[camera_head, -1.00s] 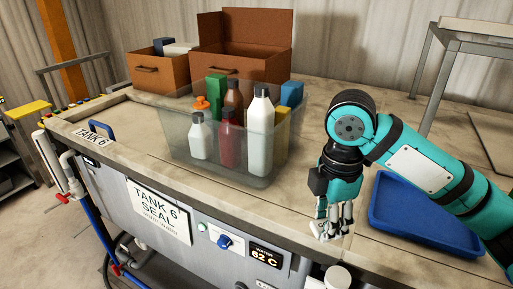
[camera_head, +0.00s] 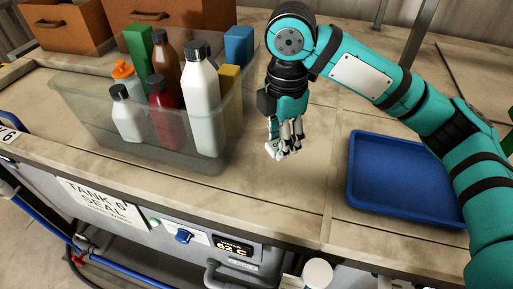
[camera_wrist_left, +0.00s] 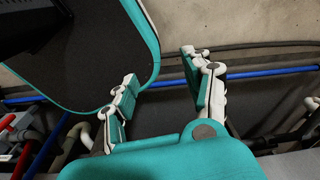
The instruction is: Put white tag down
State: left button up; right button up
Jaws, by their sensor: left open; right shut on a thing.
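My right gripper (camera_head: 285,146) is low over the beige worktop, between the clear bin and the blue tray. Its fingers are shut on a small white thing (camera_head: 272,151) that looks like the white tag. The fingers hide most of it, and I cannot tell whether it touches the worktop. My left gripper (camera_wrist_left: 160,72) is open and empty in the left wrist view, with its two fingers apart. It does not show in the head view.
The clear bin (camera_head: 95,138) holds several bottles and boxes. A blue tray (camera_head: 400,205) lies to the right under my right arm. Brown boxes (camera_head: 65,27) stand at the back left. A white cap (camera_head: 318,272) is below the front edge. Bare worktop surrounds the gripper.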

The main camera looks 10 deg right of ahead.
send_over(278, 175)
notch_tip(278, 175, down, 4)
jog(key=shift+f+p, duration=0.25)
jog(key=shift+p, duration=0.15)
jog(key=shift+f, duration=0.3)
notch_tip(278, 175, down, 3)
jog(key=shift+a+r+p, duration=0.1)
jog(key=shift+p, duration=0.3)
jog(key=shift+f, duration=0.45)
pick_arm(q)
jog(key=shift+w+r, duration=0.2)
jog(key=shift+r, duration=0.3)
jog(key=shift+w+r, duration=0.15)
jog(key=shift+r, duration=0.3)
pick_arm(e)
jog(key=o, duration=1)
jog(key=shift+f, duration=0.15)
jog(key=shift+c, duration=0.2)
notch_tip(278, 175, up, 11)
jog(key=shift+w+f+b, duration=0.1)
jog(key=shift+b, duration=1)
pick_arm(q)
jog(key=shift+w+f, duration=0.15)
jog(key=shift+f, duration=1)
pick_arm(e)
jog(key=shift+r, duration=0.75)
